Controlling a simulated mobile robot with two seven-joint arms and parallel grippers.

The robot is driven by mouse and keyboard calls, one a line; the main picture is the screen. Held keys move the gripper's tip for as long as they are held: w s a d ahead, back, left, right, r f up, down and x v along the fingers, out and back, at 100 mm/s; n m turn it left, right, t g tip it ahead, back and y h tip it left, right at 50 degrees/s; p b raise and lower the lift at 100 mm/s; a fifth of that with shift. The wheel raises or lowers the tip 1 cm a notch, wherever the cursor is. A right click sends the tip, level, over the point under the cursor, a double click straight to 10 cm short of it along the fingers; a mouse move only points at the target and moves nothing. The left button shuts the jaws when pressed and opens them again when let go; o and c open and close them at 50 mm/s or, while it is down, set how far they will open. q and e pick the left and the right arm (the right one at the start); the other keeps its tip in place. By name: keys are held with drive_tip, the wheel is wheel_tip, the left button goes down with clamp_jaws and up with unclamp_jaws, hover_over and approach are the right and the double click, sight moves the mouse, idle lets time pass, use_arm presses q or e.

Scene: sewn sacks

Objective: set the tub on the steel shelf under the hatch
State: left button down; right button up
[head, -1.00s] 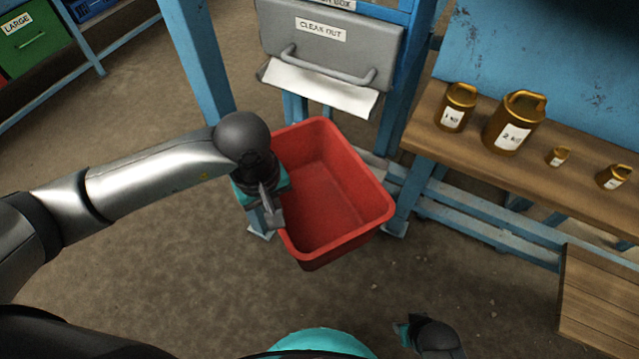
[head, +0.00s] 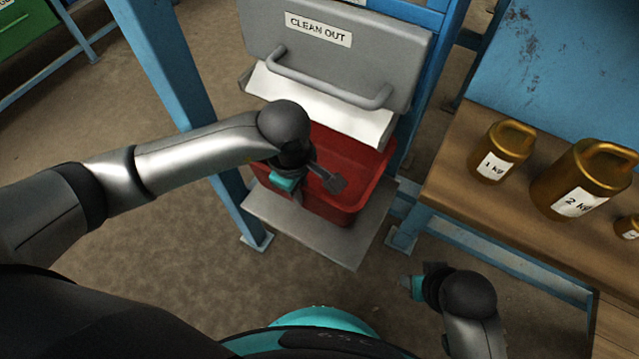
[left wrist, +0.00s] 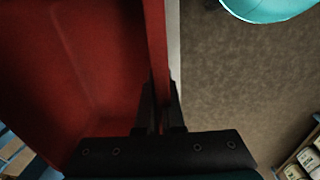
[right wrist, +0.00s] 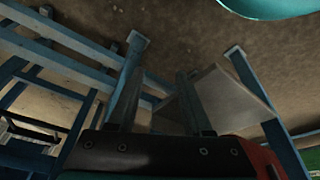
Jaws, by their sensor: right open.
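The red tub (head: 345,205) is over the steel shelf (head: 305,232), its back part hidden beneath the chute lip. Whether its base touches the shelf is unclear. My left gripper (head: 318,187) is at the tub's near left wall. In the left wrist view its fingers (left wrist: 160,112) close on either side of the tub wall (left wrist: 157,50). My right gripper (head: 410,288) is empty, low and right of the shelf. Its spread fingers (right wrist: 160,100) show in the right wrist view, with the shelf (right wrist: 235,98) beyond.
The grey hatch (head: 335,50) marked CLEAN OUT, with its pale lip (head: 320,105), hangs over the tub. Blue legs (head: 185,95) flank the shelf. A wooden bench (head: 470,195) with brass weights (head: 500,150) stands at the right. Floor in front is open.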

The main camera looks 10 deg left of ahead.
use_arm(q)
drive_tip(key=shift+f, duration=0.4)
wheel_tip(320, 180, down, 7)
drive_tip(key=b, duration=0.3)
drive_tip(key=shift+s+b, duration=0.15)
drive_tip(key=shift+b, duration=0.2)
drive_tip(key=shift+f+b, duration=0.4)
drive_tip(key=shift+f, duration=0.6)
use_arm(e)
wheel_tip(320, 180, up, 6)
drive_tip(key=w+a+t+y, duration=0.1)
drive_tip(key=w+a+t, duration=0.1)
drive_tip(key=w+t, duration=0.1)
drive_tip(key=shift+a+r+t, duration=0.25)
drive_tip(key=shift+a+t, duration=0.05)
drive_tip(key=shift+a, duration=0.1)
